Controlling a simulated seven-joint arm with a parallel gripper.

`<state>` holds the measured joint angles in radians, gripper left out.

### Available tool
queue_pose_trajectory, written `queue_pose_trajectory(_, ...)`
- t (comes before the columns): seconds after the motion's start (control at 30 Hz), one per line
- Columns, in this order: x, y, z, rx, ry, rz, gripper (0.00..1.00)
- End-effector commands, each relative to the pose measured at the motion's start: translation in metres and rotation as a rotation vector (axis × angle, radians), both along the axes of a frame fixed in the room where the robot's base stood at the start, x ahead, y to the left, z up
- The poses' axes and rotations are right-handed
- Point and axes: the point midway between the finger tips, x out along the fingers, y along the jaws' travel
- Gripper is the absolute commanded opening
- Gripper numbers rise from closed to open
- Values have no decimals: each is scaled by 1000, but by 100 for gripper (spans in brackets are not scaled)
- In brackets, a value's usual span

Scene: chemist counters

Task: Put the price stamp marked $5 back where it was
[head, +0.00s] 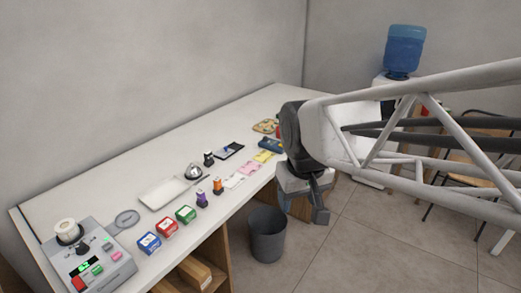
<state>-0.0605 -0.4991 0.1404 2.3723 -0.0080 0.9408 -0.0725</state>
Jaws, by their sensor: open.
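Small upright stamp-like items stand on the white counter (110,190) in the head view. One is purple (202,200), one is orange (218,186), and a black one (208,159) stands farther back. Their markings are too small to read, so I cannot tell which one is marked $5. My gripper (319,203) is off the counter's front right edge, to the right of these items and apart from them. It is open, and I see nothing held in it. My arm hides part of the counter's far right end.
Blue (149,243), red (167,227) and green (186,214) boxes line the front edge. A grey machine (95,262), white tray (162,194), bell (193,172) and coloured slips (248,166) share the counter. A grey bin (267,235) stands on the floor below.

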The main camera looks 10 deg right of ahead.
Motion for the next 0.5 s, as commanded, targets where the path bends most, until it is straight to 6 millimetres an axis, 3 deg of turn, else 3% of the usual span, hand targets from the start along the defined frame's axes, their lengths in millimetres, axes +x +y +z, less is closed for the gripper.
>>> queue_pose_trajectory(0.2,-56,-18,-8,10,-30,-98,56)
queue_pose_trajectory(0.33,-76,-23,-14,15,-40,-135,56)
queue_pose_trajectory(0.5,-87,-26,-17,17,-44,-155,56)
